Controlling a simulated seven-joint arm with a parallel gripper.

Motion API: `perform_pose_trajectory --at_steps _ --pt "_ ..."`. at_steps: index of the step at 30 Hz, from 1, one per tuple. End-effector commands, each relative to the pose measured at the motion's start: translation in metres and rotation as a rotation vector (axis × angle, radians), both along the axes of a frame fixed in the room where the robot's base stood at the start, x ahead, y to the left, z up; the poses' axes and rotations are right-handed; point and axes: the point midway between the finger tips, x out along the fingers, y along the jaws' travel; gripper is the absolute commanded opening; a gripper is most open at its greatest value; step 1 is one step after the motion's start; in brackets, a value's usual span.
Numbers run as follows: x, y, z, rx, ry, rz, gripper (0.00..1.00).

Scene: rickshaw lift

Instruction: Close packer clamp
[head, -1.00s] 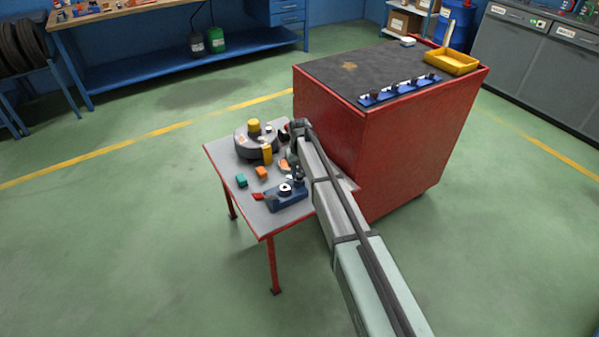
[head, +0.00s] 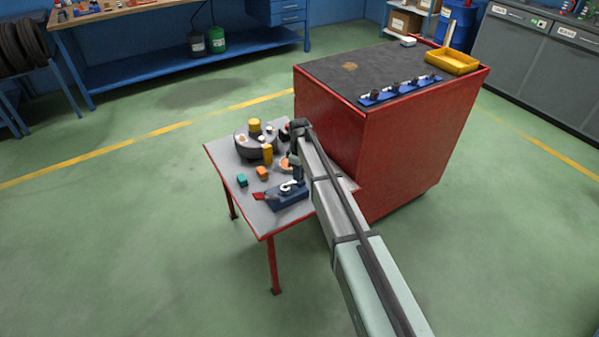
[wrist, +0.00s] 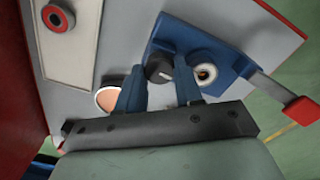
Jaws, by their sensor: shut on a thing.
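The packer clamp (head: 285,197) is a blue fixture with a red-tipped lever at the front of the small grey-topped table. In the wrist view, its blue body (wrist: 222,62) carries a dark round knob (wrist: 160,69) and a pale ring with a dark centre (wrist: 206,74). The lever (wrist: 272,92) reaches out to the right, ending in a red tip (wrist: 302,110). My gripper (wrist: 160,78) has its two blue fingers on either side of the dark knob and is shut on it. In the head view my gripper (head: 297,178) is over the clamp and partly hides it.
A grey round drum (head: 247,149) with yellow parts stands behind the clamp. A teal block (head: 242,180) and an orange block (head: 262,173) lie to its left. The red cabinet (head: 400,150) stands close on the right. An orange-filled round dish (wrist: 107,98) is beside my fingers.

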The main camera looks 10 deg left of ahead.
Motion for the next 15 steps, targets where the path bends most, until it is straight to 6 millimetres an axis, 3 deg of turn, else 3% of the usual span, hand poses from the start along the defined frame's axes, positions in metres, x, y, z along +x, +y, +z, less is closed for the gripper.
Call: perform_pose_trajectory --at_steps 15 --pt "-0.0002 0.0001 0.0002 0.000 0.000 0.108 0.05"
